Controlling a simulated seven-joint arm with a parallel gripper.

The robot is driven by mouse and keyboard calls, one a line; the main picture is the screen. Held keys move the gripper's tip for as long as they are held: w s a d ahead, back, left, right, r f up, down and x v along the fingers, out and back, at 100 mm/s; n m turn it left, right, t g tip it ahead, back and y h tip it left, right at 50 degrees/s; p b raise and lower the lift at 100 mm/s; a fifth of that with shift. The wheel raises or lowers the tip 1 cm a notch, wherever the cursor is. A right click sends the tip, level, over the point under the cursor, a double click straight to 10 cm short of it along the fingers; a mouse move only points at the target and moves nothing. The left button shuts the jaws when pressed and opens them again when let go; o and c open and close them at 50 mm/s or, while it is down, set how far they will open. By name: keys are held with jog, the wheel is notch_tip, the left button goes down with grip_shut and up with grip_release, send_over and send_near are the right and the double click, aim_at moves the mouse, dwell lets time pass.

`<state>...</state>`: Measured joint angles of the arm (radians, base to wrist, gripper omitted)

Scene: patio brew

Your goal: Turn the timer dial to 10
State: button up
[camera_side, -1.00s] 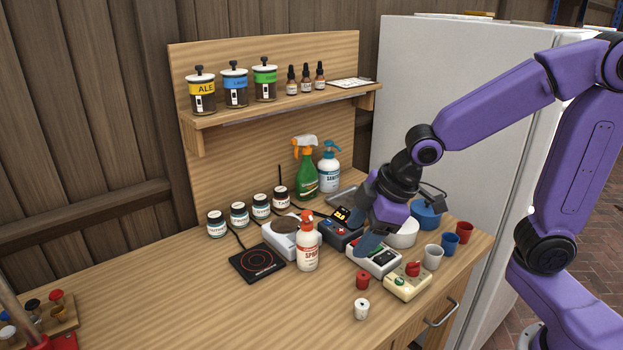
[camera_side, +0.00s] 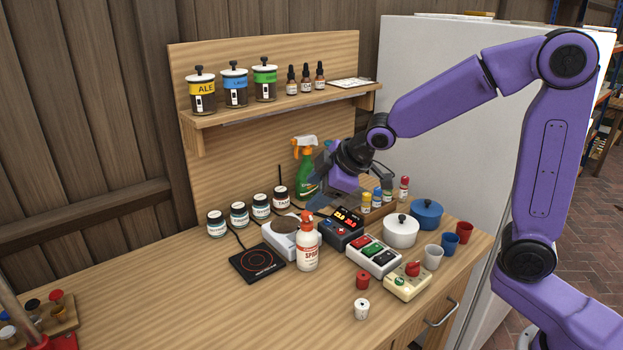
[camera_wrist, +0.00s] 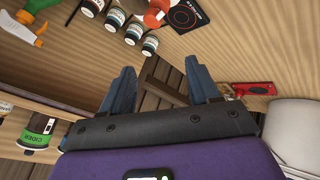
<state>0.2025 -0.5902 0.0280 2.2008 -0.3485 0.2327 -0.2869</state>
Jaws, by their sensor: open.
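The timer (camera_side: 407,281) is a cream box with a red dial (camera_side: 413,268) and a green button (camera_side: 399,281) on its face. It stands near the front right edge of the bench in the side view, and the number its dial points to is too small to read. My gripper (camera_side: 317,194) is open and empty, raised over the back of the bench near the green spray bottle, well behind and to the left of the timer. In the wrist view the two blue fingers (camera_wrist: 160,88) are spread apart with nothing between them. The timer is not in the wrist view.
A switch box (camera_side: 374,256) with red, green and black rockers stands beside the timer. A display unit (camera_side: 342,229), white pot (camera_side: 401,232), blue pot (camera_side: 427,213) and white spray bottle (camera_side: 307,246) are close by. Cups line the right edge.

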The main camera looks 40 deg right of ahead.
jog(key=shift+w+d+r+t, duration=0.15)
jog(key=shift+w, duration=0.35)
jog(key=shift+w+d+r+t, duration=0.1)
jog(key=shift+w+d, duration=0.1)
jog(key=shift+w, duration=0.35)
jog(key=shift+w+d+r+t, duration=0.15)
jog(key=shift+w, duration=0.35)
